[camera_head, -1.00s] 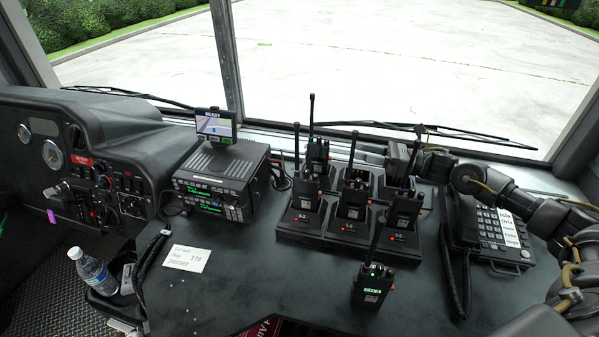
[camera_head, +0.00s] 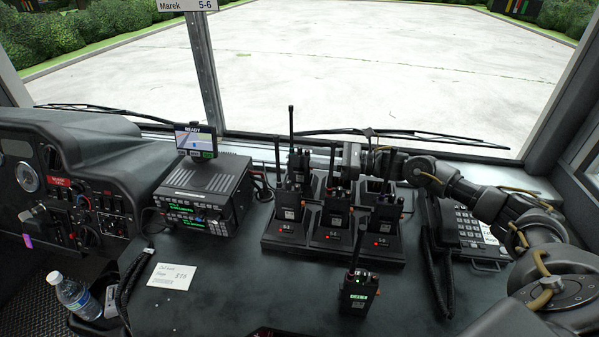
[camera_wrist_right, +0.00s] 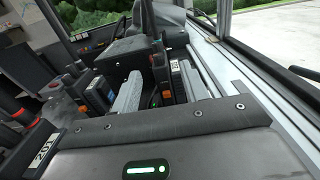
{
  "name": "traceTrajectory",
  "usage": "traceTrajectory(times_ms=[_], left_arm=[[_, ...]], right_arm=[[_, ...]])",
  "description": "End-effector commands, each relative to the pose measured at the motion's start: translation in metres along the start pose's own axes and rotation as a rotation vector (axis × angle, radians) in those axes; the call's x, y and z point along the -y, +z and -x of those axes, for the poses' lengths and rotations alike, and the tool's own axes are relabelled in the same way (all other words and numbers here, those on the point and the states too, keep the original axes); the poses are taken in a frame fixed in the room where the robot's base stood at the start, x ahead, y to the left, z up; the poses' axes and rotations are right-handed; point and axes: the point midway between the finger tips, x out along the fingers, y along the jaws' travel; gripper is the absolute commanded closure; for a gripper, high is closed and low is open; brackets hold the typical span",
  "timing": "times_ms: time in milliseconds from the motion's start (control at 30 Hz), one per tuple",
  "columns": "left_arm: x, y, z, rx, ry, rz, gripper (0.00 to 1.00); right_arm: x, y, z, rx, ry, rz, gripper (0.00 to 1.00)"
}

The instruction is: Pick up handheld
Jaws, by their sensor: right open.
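Several black handhelds with antennas stand in a charging rack (camera_head: 332,247) on the dash, among them a front-left one (camera_head: 287,207), a front-middle one (camera_head: 334,208), a front-right one (camera_head: 386,213) and a back-left one (camera_head: 298,166). Another handheld (camera_head: 357,292) with a green lit display stands apart, in front of the rack. My right gripper (camera_head: 328,162) is open over the rack's back row, partly hidden by antennas. In the right wrist view its two grey fingers (camera_wrist_right: 156,88) lie either side of a dark handheld (camera_wrist_right: 159,68); I cannot tell whether they touch it. My left gripper is not in view.
A radio console (camera_head: 205,190) with a small screen (camera_head: 195,140) stands left of the rack. A desk phone (camera_head: 480,240) is at the right under my arm. A paper note (camera_head: 172,275) and a water bottle (camera_head: 75,297) are at left. The front dash is mostly clear.

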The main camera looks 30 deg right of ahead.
Motion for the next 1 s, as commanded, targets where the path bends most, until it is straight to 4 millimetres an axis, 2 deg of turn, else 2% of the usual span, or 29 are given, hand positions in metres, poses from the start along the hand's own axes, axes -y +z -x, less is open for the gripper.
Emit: traceTrajectory(times_ms=[167,300,433,633,1000], left_arm=[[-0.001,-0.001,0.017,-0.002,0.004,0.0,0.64],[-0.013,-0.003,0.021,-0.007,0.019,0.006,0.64],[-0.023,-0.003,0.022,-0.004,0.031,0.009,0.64],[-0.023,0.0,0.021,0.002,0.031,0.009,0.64],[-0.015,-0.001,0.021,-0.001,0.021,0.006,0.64]], right_arm=[[0.0,0.005,-0.025,0.004,0.003,-0.003,0.55],[0.0,0.002,-0.044,0.003,0.002,-0.002,0.55],[0.0,0.001,-0.05,0.002,0.001,0.0,0.55],[0.0,0.0,-0.05,0.001,0.001,0.0,0.55],[0.0,0.0,-0.05,0.001,0.001,-0.001,1.0]])
